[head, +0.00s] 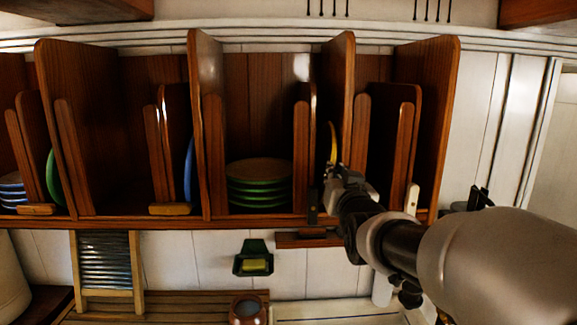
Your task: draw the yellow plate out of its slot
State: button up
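The yellow plate (332,143) stands on edge in a narrow slot of the wooden rack, right of the middle bay. Only a thin yellow strip of it shows between the slot's left divider (301,150) and the tall partition (345,95) to its right. My gripper (336,174) is at the front of this slot, at the plate's lower part, with my arm reaching in from the right. The gripper and arm hide the plate's lower edge. The fingers are small and dark here, so I cannot tell whether they touch the plate or how far apart they are.
A stack of green plates (259,190) lies in the bay to the left. A blue plate (189,170) and a green plate (52,178) stand in other slots, with wooden bars (170,209) in front. Below are a soap holder (253,250), washboard (106,262) and round pot (248,311).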

aim_at(325, 163)
jog(key=shift+w+p, duration=0.3)
jog(key=shift+w, duration=1.15)
grip_shut()
jog(key=shift+r, duration=0.15)
jog(key=shift+s, duration=0.2)
